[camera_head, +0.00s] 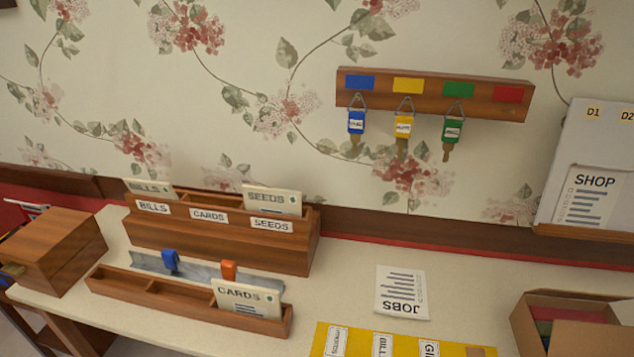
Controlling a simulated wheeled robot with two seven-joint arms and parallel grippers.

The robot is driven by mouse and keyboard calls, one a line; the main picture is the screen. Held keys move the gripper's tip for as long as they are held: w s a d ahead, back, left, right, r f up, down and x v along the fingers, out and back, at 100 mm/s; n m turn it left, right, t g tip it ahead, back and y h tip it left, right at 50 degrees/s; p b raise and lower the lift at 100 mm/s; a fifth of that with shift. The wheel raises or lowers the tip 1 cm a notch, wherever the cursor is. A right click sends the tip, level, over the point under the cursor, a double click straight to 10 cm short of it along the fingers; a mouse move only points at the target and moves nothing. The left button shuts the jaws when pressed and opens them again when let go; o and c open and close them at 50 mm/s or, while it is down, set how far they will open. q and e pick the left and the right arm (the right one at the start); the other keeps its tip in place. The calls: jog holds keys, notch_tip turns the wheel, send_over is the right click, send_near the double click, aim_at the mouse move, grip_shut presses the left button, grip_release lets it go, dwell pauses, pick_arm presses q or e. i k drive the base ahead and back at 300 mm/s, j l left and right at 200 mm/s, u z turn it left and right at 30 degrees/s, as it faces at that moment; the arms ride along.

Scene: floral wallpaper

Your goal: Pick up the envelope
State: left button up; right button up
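A cream envelope marked CARDS (246,297) stands tilted in the right part of a low wooden tray (130,289) at the front left of the table. Behind it is a wooden sorter (215,245) with slots labelled BILLS, CARDS and SEEDS. A BILLS envelope (149,188) stands in its left slot and a SEEDS envelope (272,198) in its right slot. The CARDS slot shows no envelope. Neither of my grippers is in view.
A grey strip with a blue clip (170,262) and an orange clip (228,270) lies between tray and sorter. A JOBS sheet (402,291), yellow board (400,342), open box (575,322) and wooden box (55,250) are around. A key rack (432,92) hangs above.

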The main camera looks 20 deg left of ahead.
aim_at(264, 302)
jog(key=u, duration=1.25)
